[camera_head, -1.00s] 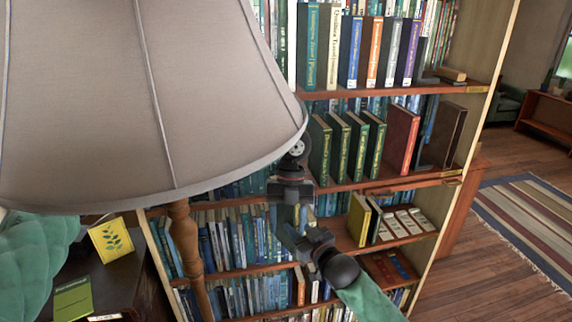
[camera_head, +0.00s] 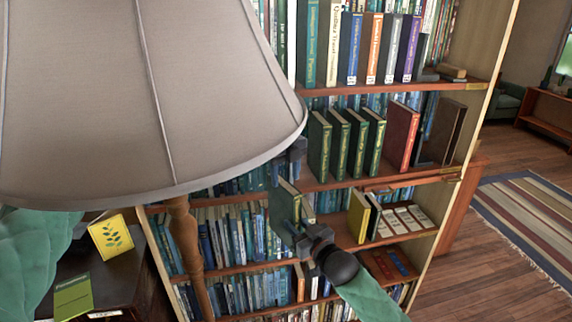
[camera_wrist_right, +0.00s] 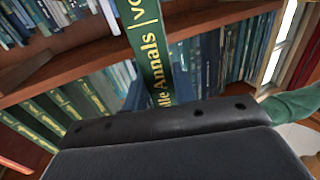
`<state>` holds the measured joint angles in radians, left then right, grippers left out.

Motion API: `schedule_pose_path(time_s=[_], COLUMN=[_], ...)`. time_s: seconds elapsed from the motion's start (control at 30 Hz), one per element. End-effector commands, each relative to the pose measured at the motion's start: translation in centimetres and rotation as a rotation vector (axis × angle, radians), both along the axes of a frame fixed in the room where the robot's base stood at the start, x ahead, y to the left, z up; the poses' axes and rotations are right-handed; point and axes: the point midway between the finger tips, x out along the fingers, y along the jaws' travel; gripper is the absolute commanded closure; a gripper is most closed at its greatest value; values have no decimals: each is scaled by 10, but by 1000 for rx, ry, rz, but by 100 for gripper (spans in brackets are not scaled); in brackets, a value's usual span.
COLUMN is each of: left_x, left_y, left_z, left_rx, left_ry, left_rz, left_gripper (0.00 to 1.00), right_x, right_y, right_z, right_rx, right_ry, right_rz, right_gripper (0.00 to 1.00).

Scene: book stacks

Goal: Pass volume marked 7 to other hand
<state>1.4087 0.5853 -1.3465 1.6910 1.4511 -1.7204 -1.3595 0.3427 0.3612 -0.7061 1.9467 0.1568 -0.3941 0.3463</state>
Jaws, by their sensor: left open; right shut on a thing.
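The volume (camera_head: 285,207) is a green book with yellow lettering, held upright and tilted in front of the bookcase. It also shows in the right wrist view (camera_wrist_right: 150,60), its spine reading "lle Annals" and "VO"; the number is cut off. My right gripper (camera_head: 306,238) is shut on its lower end. My left gripper (camera_head: 297,150) is open, above the book and apart from it, mostly hidden behind the lampshade.
A large lampshade (camera_head: 150,100) fills the left and hides much of my left arm. The bookcase shelf (camera_head: 400,181) behind holds similar green volumes (camera_head: 340,145) and a red book (camera_head: 402,135). A side table with a yellow book (camera_head: 111,237) stands at lower left.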

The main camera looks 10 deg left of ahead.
Motion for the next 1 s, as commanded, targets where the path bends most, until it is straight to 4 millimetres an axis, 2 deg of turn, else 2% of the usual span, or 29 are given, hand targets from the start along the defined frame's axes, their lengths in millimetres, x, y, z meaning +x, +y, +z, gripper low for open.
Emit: schedule_pose_path(time_s=[0.3,0.5,0.93,1.0], left_x=[0,0,0,0], left_y=[0,0,0,0], left_z=[-49,-70,-78,-78], left_rx=[-1,0,-1,-1], left_ry=[1,0,0,0], left_rz=[0,0,0,0], left_gripper=[47,47,47,59], right_x=[0,0,0,0], right_y=[0,0,0,0], right_z=[2,2,2,2], right_rx=[2,2,2,2], right_ry=[-2,-2,-2,-2], right_rz=[0,0,0,0], right_gripper=[100,100,100,100])
